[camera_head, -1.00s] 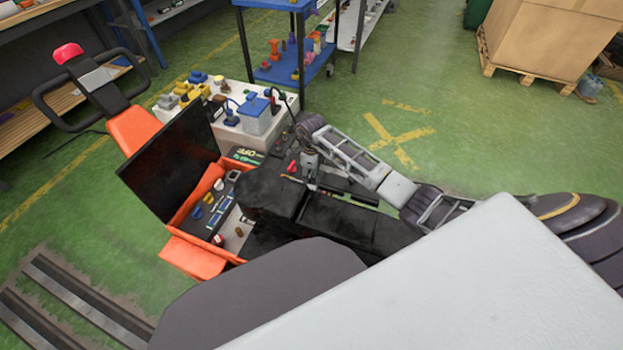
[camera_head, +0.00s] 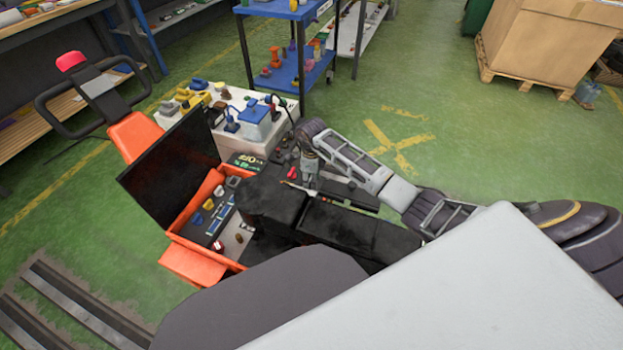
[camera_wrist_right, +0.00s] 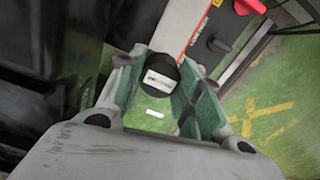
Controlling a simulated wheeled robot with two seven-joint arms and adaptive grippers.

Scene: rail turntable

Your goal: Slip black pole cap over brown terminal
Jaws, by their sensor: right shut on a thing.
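My right gripper (camera_head: 307,182) reaches down over the dark area beside the orange cart. In the right wrist view, its green-padded fingers (camera_wrist_right: 160,95) are shut on a round black piece with a white label (camera_wrist_right: 161,77), which looks like the black pole cap. The cap is not clear in the head view. A small brown piece (camera_head: 239,238) in the orange cart's tray may be the brown terminal, but it is too small to be sure. No terminal can be made out below the cap in the wrist view. My left gripper is not in view.
The orange cart (camera_head: 190,262) has a raised dark panel (camera_head: 172,165) and small coloured parts in its tray. A pale table (camera_head: 258,145) with blue and yellow parts stands behind it. A red knob (camera_wrist_right: 249,6) and a black knob (camera_wrist_right: 219,43) lie ahead. Green floor is open at right.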

